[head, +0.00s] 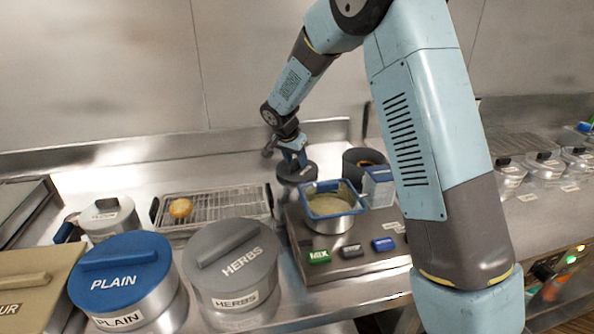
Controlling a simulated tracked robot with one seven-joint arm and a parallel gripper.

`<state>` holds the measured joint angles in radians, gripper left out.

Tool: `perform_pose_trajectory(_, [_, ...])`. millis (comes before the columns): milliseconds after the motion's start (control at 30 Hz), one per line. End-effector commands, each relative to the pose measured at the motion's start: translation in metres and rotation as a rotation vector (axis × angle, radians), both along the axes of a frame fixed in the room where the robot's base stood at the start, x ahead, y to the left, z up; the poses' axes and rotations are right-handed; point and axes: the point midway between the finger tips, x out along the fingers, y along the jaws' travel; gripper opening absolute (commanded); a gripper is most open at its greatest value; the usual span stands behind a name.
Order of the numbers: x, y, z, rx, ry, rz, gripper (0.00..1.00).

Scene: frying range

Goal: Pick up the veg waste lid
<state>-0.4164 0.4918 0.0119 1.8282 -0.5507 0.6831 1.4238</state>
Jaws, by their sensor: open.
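No label reading veg waste is legible in the head view. A round dark grey lid (297,176) lies at the back of the steel counter, behind the blue-rimmed pot, and may be the veg waste lid. My gripper (297,164) points down right over this lid, its blue fingers at the lid's top. The gripper is open. It is small in the picture and partly merges with the lid, so I cannot tell whether the fingers straddle a handle or touch it. Whether the lid sits on a container is also unclear.
A dark open container (353,160) and a light-blue box (379,188) stand to the right. A blue-rimmed pot (330,222) is in front, near MIX and other buttons. A wire rack (230,205), HERBS pot (232,265) and PLAIN pot (125,280) are left.

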Motion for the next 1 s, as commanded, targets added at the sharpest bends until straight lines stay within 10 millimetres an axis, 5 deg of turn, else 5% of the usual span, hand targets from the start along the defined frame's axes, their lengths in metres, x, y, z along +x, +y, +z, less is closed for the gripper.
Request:
perform_pose_trajectory(267, [0.0017, -0.0013, -0.0052, 0.000, 0.000, 0.001, 0.47])
perform_pose_trajectory(733, [0.0016, -0.0012, -0.0049, 0.000, 0.000, 0.001, 0.02])
perform_pose_trajectory(1000, [0.0017, -0.0011, -0.0047, 0.000, 0.000, 0.001, 0.00])
